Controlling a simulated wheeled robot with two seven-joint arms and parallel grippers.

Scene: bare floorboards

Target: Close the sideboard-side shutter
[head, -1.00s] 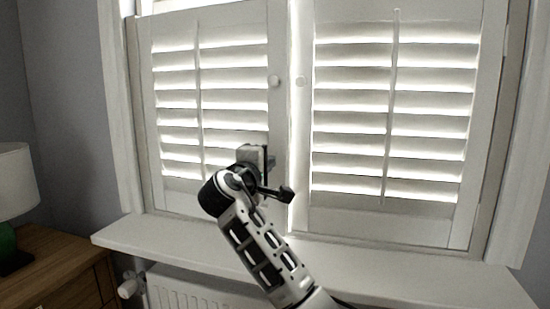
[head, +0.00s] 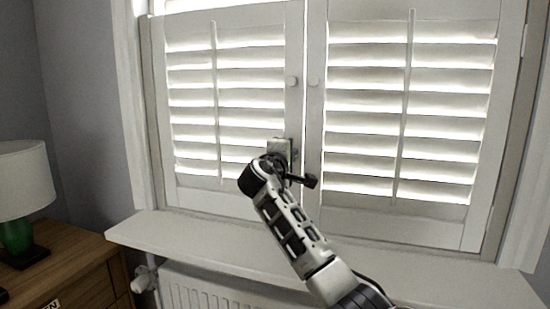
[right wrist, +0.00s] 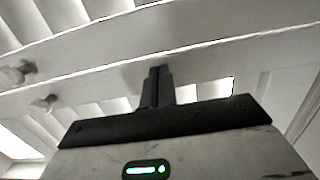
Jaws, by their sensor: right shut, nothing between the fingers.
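The sideboard-side shutter is the left white louvred panel (head: 249,100) of the window. It stands nearly level with the right shutter (head: 455,212), with a narrow gap between their inner stiles. Each has a round knob near the gap, the left knob (head: 293,81) and the right knob (head: 314,80). My right gripper (head: 281,149) is at the left shutter's inner edge, below its knob. In the right wrist view its fingers (right wrist: 157,84) are shut and empty, against or very near the white stiles; contact cannot be told. My left gripper is out of view.
A wooden sideboard (head: 80,270) with a white-shaded lamp (head: 22,180) on a green base stands at the left. A white sill (head: 190,235) runs below the shutters, with a white radiator (head: 205,290) under it.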

